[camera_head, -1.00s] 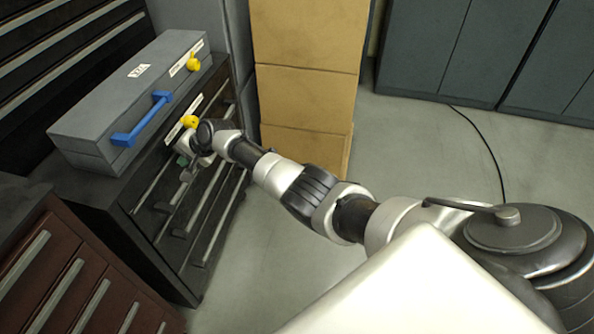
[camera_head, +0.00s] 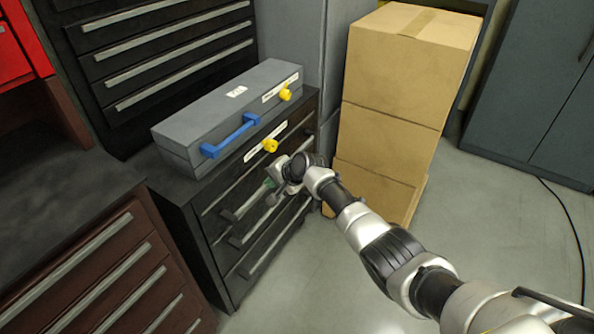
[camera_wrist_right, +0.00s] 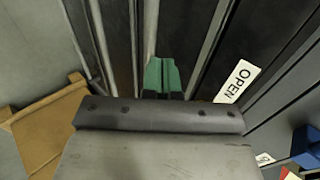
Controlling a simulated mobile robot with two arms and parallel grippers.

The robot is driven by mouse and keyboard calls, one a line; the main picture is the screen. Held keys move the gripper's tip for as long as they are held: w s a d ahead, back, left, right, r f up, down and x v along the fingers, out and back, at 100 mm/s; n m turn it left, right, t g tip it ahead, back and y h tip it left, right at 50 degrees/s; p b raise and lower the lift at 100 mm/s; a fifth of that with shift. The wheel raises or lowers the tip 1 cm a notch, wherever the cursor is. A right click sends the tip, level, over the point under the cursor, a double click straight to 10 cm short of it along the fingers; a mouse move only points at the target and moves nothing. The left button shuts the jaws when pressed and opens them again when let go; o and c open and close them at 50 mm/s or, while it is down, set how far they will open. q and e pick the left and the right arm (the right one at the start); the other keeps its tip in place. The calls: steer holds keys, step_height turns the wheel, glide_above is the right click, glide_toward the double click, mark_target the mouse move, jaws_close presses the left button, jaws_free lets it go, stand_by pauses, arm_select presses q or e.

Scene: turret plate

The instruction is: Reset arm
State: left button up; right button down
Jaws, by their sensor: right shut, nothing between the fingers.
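My right arm reaches from the lower right of the head view to the front of a dark drawer cabinet (camera_head: 208,254). My right gripper (camera_head: 270,184) is shut and empty in front of the upper drawers, just below a yellow knob (camera_head: 270,146). Its green fingertips show in the right wrist view (camera_wrist_right: 162,76), close to the drawer fronts. Whether they touch a handle I cannot tell. My left gripper is in neither view.
A grey case (camera_head: 228,108) with a blue handle (camera_head: 231,136) lies on the cabinet. Stacked cardboard boxes (camera_head: 392,122) stand right of it. A brown drawer unit (camera_head: 92,278) is at lower left. An "OPEN" label (camera_wrist_right: 237,82) shows in the wrist view. Floor at lower middle is clear.

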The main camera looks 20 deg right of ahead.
steer(key=p+v, duration=0.2)
steer(key=v, duration=0.6)
steer(key=s+d+f+n+g+h+p, duration=0.1)
steer(key=s+d+f+n+h+p, duration=0.15)
steer(key=s+f, duration=1.05)
steer(key=s+d+f+n+g+h+p, duration=0.1)
steer(key=s+d+f+n+g+h, duration=0.15)
steer(key=s+f, duration=1.05)
steer(key=s+f+n+p, duration=0.1)
steer(key=s+f, duration=0.3)
steer(key=s, duration=0.6)
steer(key=s+f+n+g, duration=0.1)
steer(key=s+f+n, duration=0.3)
steer(key=s, duration=0.7)
steer(key=s+d+f+n+g+h+p, duration=0.1)
steer(key=s+f+n, duration=0.1)
steer(key=s, duration=0.9)
steer(key=shift+f+p, duration=0.3)
steer(key=shift+f, duration=0.6)
steer(key=c, duration=1.8)
jaws_free()
steer(key=shift+w+g, duration=0.1)
steer(key=shift+g, duration=0.15)
